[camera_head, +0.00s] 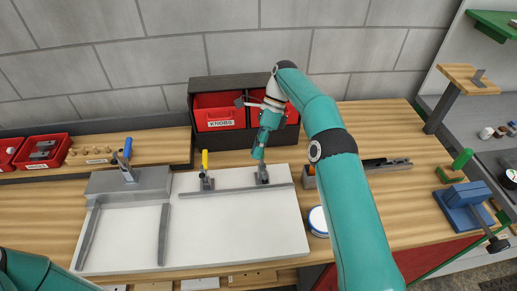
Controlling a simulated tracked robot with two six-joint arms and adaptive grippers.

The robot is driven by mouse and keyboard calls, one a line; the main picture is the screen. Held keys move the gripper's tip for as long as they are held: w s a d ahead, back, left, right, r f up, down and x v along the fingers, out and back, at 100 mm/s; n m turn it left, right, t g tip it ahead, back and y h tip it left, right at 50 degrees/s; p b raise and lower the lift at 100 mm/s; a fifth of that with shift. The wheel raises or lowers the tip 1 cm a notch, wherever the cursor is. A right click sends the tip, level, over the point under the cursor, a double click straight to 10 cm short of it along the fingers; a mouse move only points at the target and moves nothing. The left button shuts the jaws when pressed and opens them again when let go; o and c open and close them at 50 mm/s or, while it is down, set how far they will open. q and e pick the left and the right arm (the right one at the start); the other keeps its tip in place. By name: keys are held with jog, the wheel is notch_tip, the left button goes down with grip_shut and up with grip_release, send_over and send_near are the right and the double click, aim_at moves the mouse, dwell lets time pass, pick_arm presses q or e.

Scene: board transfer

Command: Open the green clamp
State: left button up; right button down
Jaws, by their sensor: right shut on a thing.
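A row of toggle clamps stands along the back edge of the white board (240,235). My right gripper (259,152) reaches down from above onto the rightmost of these, the green clamp (262,177). It is shut on this clamp, probably at its handle, which my gripper hides. Only the clamp's grey metal base shows below it. I cannot tell whether the clamp's arm is raised or down. My left gripper is out of view; only a piece of my left arm shows at the bottom left corner.
A clamp with a yellow handle (205,166) and one with a blue handle (127,155) stand to the left. Behind is a dark rack with red bins (217,118). A round white-and-blue container (318,221) and a blue vise (466,203) are to the right. The board's middle is clear.

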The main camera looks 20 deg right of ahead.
jog(key=shift+w+r, duration=0.1)
jog(key=shift+w, duration=0.05)
dwell(0.3)
jog(key=c, duration=1.1)
grip_release()
jog(key=shift+t, duration=0.3)
jog(key=shift+s+r, duration=0.1)
jog(key=shift+s, duration=0.1)
